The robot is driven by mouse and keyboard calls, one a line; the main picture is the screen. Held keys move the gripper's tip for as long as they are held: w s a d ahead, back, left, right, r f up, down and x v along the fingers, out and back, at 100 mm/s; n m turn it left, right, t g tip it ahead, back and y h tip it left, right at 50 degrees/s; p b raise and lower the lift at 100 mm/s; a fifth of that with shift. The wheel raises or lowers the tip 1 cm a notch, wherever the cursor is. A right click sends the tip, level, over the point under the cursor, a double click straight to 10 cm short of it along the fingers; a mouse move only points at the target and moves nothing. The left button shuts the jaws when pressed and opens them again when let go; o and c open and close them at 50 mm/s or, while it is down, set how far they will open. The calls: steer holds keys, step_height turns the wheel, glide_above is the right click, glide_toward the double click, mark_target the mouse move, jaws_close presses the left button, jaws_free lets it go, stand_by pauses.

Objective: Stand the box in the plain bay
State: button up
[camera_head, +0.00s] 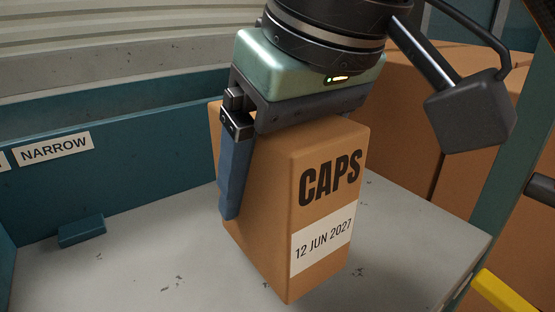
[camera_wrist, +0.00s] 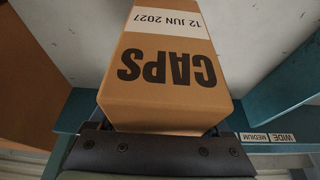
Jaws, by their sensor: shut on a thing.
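A tall orange-brown cardboard box (camera_head: 262,200) marked "CAPS" and "12 JUN 2027" stands upright in the grip of my gripper (camera_head: 288,190). One blue finger lies along the box's left face; the other finger is hidden. The box's printed face also shows in the wrist view (camera_wrist: 165,75). The box is over a grey surface (camera_head: 140,275), and I cannot tell whether its bottom touches. A teal wall (camera_head: 120,185) behind carries a "NARROW" label (camera_head: 55,149). No label reading "plain" shows.
A small teal block (camera_head: 82,231) sits on the grey surface by the wall. Large brown boxes (camera_head: 400,130) stand at the right, beside a teal post (camera_head: 470,195).

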step_height(320, 180, down, 3)
steer(key=b, duration=0.3)
steer(key=shift+s+d+r, duration=0.15)
steer(key=shift+r, duration=0.1)
steer(key=o, duration=1.5)
